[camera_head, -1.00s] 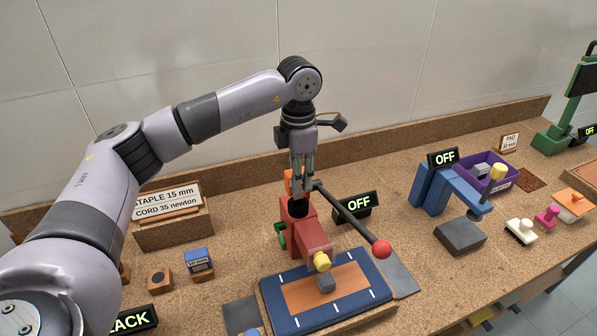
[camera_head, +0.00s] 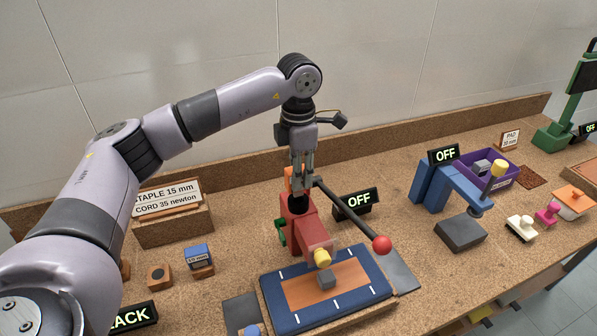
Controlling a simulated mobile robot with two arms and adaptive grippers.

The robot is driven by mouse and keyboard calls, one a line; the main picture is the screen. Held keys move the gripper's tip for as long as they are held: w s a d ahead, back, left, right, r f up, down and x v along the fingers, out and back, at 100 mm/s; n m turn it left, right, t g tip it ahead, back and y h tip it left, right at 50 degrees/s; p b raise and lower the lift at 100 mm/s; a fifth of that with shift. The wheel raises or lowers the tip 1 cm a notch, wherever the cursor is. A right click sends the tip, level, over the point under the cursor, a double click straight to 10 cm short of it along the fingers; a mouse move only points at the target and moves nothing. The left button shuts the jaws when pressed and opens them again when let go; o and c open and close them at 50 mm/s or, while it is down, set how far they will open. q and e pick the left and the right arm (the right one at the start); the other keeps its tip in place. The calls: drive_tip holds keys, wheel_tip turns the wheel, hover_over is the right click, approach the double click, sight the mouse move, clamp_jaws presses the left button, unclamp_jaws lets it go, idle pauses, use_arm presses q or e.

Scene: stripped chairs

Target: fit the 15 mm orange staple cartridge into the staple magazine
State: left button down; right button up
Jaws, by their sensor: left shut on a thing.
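My left gripper (camera_head: 301,180) points straight down over the rear of the red stapling machine (camera_head: 298,222). It is shut on the orange cartridge (camera_head: 289,178), of which only a part shows behind the fingers. The cartridge is at the black opening (camera_head: 298,203) on top of the machine, which I take for the staple magazine. I cannot tell whether the cartridge is inside it or just above it. A blue cartridge (camera_head: 198,257), its label too small to read surely, stands on a wooden block at the left. My right gripper is not in view.
The machine's lever with a red knob (camera_head: 382,244) slants to the right, close to the gripper. A blue-edged pad (camera_head: 378,280) lies in front. A blue press (camera_head: 440,190) and purple bin (camera_head: 508,175) stand right. A sign (camera_head: 167,200) reads "STAPLE 15 mm".

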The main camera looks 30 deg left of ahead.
use_arm(q)
drive_tip(key=shift+f, duration=0.25)
idle(0.3)
drive_tip(key=shift+f+b, duration=1.4)
drive_tip(key=shift+f, duration=0.25)
drive_tip(key=c, duration=1.2)
unclamp_jaws()
drive_tip(key=shift+r, duration=0.1)
wheel_tip(320, 180, up, 12)
drive_tip(key=shift+f, duration=0.1)
